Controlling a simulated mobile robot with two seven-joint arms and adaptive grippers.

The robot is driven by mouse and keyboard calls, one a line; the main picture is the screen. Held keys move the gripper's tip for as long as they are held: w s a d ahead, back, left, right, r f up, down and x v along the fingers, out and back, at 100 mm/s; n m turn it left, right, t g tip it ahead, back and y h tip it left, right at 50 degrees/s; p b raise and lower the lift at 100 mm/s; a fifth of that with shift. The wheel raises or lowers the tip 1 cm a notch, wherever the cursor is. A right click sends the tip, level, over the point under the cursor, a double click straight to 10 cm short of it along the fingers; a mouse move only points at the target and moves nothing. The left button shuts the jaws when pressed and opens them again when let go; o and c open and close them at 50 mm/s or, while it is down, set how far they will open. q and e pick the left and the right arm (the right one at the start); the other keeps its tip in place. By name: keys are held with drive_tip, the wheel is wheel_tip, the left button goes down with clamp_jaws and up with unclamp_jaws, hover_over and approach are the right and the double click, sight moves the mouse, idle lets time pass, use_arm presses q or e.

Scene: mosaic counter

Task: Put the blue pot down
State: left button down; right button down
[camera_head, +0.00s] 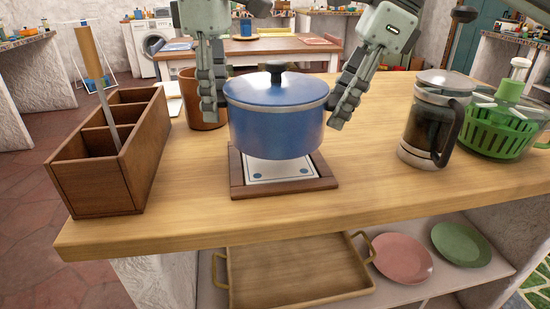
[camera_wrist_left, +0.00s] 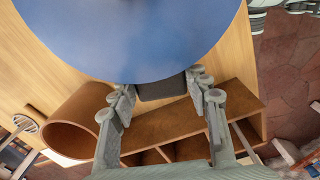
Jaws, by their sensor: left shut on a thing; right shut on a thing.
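The blue pot (camera_head: 276,128) with its lid and dark knob is upright in the head view, held above a wood-framed tile trivet (camera_head: 284,186). A gap shows between the pot's bottom and the tile. My left gripper (camera_head: 212,108) is at the pot's left side, shut on a handle. My right gripper (camera_head: 342,108) is at its right side, shut on the other handle, which the fingers hide. In the left wrist view, the pot (camera_wrist_left: 140,35) fills the top and its dark handle (camera_wrist_left: 162,88) lies between the fingers of my left gripper (camera_wrist_left: 163,100).
A wooden divided box (camera_head: 100,170) stands at the left, with a brown cylindrical container (camera_head: 190,105) behind the left gripper. Bare wooden counter (camera_head: 370,175) lies right of the trivet.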

use_arm(q)
drive_tip(key=shift+r, duration=0.15)
use_arm(e)
drive_tip(key=shift+r, duration=0.15)
